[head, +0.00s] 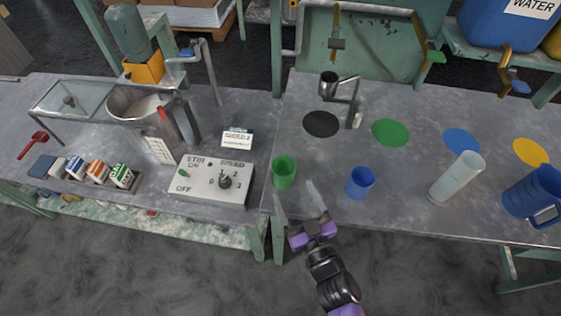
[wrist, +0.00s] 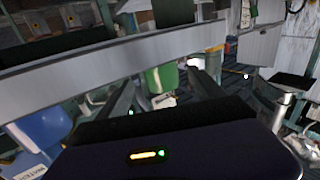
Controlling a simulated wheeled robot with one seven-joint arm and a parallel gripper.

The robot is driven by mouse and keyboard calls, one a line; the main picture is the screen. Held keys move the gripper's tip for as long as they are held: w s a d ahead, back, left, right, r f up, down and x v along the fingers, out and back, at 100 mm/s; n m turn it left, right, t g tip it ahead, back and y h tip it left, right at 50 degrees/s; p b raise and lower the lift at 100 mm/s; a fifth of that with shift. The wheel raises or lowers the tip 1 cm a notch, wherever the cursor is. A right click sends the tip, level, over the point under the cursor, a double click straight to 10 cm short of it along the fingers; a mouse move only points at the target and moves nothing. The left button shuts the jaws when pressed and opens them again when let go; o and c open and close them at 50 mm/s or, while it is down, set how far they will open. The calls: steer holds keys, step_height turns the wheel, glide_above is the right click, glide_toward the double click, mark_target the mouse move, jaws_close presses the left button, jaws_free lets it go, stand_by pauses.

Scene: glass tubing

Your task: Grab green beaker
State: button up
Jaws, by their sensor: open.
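The green beaker (head: 284,173) stands upright on the bench near its front edge, left of the blue beaker (head: 360,182). My gripper (head: 295,190) is open and empty at the bench's front edge, its two fingers pointing toward the green beaker. The left fingertip is close to the beaker's near side; the right fingertip is to its right. I cannot tell whether either touches it. In the wrist view my gripper (wrist: 160,90) shows its fingers apart, with a green shape between them that I cannot surely identify as the beaker.
A control box (head: 212,182) with a knob stands left of the green beaker. A clear cylinder (head: 457,178) and a blue jug (head: 533,193) stand to the right. Coloured discs, including a green disc (head: 390,132), lie behind. The bench between the two beakers is clear.

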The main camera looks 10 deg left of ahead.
mark_target(288, 180)
steer(key=shift+r, duration=0.15)
steer(key=shift+w+a+r, duration=0.1)
steer(key=shift+w+a, duration=0.05)
steer(key=shift+w, duration=0.05)
steer(key=shift+x, duration=3.6)
steer(key=shift+r, duration=0.2)
steer(key=c, duration=1.4)
steer(key=shift+c, duration=0.2)
